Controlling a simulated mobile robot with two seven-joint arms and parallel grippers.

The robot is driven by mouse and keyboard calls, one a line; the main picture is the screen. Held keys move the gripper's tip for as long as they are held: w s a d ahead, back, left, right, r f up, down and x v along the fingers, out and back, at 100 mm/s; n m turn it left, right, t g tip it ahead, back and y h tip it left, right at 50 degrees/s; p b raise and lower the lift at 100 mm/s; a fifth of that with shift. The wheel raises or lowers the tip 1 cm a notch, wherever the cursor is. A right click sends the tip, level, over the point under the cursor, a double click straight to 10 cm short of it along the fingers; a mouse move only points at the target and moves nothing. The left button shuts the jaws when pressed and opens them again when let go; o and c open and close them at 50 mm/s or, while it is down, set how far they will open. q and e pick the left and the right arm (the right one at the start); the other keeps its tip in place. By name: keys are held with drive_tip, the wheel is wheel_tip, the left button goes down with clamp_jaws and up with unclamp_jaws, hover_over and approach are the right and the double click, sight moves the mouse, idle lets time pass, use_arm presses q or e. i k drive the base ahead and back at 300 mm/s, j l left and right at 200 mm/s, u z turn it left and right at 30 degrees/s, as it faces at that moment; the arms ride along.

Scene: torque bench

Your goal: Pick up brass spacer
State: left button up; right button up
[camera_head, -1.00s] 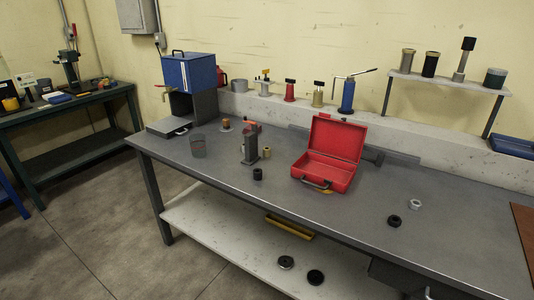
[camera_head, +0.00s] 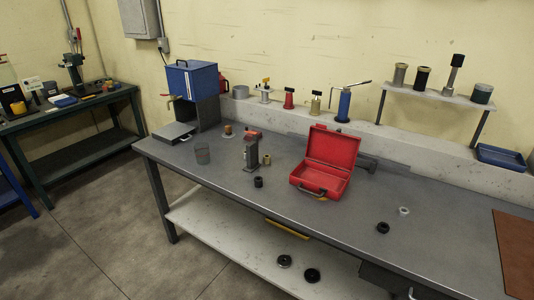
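A small brass-coloured cylinder, which looks like the brass spacer (camera_head: 267,159), stands on the grey workbench (camera_head: 330,225). It is just right of a grey upright tool with a red top (camera_head: 251,152). A short black cylinder (camera_head: 258,182) stands in front of them, nearer the bench's front edge. Neither of my grippers shows in the head view.
An open red case (camera_head: 325,165) lies right of the spacer. A black ring (camera_head: 382,227) and a pale ring (camera_head: 404,210) lie further right, near a brown mat (camera_head: 516,255). The front-middle bench top is mostly clear.

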sight(266, 158)
drive_tip(key=i+j+z, duration=0.15)
drive_tip(key=i+j, duration=0.3)
drive_tip(key=i+j+z, duration=0.15)
drive_tip(key=i+j, duration=0.35)
drive_tip(key=i+j+z, duration=0.2)
drive_tip(key=i+j, duration=0.35)
drive_tip(key=i+j+z, duration=0.15)
drive_tip(key=i+j, duration=0.25)
drive_tip(key=j, duration=0.25)
